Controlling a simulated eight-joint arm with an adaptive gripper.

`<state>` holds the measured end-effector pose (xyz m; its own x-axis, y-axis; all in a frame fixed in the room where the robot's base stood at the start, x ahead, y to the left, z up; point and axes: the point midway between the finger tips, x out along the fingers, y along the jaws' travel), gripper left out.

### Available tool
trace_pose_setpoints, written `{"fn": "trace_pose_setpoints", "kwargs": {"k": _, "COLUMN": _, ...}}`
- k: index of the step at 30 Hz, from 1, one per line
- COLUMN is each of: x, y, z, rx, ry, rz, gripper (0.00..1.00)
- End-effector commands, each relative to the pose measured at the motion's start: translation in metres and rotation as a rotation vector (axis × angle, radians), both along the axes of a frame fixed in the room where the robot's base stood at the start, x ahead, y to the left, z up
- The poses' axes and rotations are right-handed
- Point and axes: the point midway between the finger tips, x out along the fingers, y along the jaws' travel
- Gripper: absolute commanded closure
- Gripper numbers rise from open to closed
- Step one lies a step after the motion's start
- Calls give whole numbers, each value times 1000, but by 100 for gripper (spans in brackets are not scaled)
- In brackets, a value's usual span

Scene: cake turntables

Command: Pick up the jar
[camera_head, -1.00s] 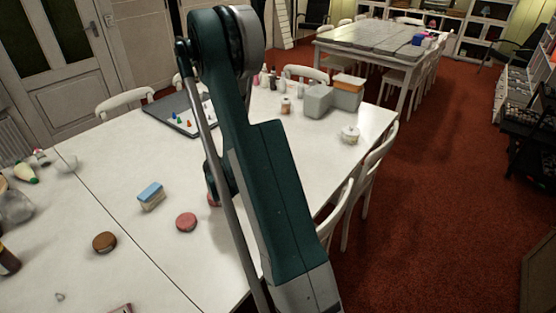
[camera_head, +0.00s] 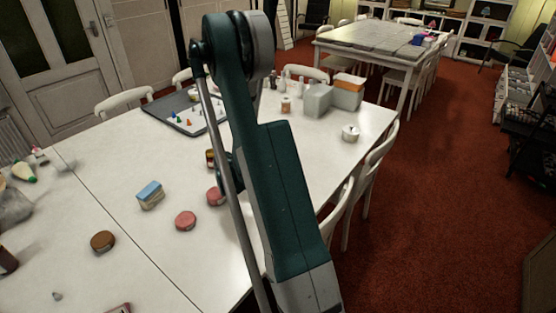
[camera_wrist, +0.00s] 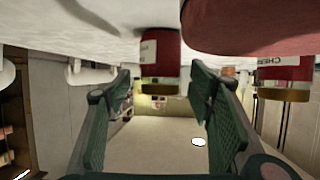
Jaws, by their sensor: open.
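The wrist view appears upside down. In it a jar (camera_wrist: 161,52) with a red label and gold lid shows between and beyond the two green fingers of my gripper (camera_wrist: 161,78). The fingers are apart, and nothing is clearly held. A second red-labelled jar (camera_wrist: 285,75) stands to the right, outside the fingers, partly cut by the frame edge. In the head view a small dark jar with a yellowish band (camera_head: 210,158) shows just left of my arm, partly covered by it.
A large pink-red round thing (camera_wrist: 250,25) is close by in the wrist view. In the head view pink discs (camera_head: 186,221), a blue-topped block (camera_head: 150,195), and a brown disc (camera_head: 103,241) lie on the white table (camera_head: 130,155).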

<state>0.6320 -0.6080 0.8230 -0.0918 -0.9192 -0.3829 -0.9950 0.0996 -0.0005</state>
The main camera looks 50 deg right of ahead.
Motion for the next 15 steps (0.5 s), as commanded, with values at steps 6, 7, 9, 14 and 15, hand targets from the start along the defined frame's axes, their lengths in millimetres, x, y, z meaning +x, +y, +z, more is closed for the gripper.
{"fn": "trace_pose_setpoints", "kwargs": {"k": 6, "x": -2, "y": -19, "z": -9, "rx": 0, "ry": 0, "rz": -1, "gripper": 47}}
{"fn": "trace_pose_setpoints", "kwargs": {"k": 7, "x": -2, "y": -21, "z": -9, "rx": 0, "ry": 0, "rz": 0, "gripper": 47}}
{"fn": "trace_pose_setpoints", "kwargs": {"k": 9, "x": -2, "y": -22, "z": -9, "rx": 0, "ry": 1, "rz": 0, "gripper": 47}}
{"fn": "trace_pose_setpoints", "kwargs": {"k": 14, "x": -2, "y": -22, "z": -9, "rx": 0, "ry": 1, "rz": 0, "gripper": 47}}
{"fn": "trace_pose_setpoints", "kwargs": {"k": 15, "x": -2, "y": -22, "z": -9, "rx": 0, "ry": 1, "rz": 0, "gripper": 47}}
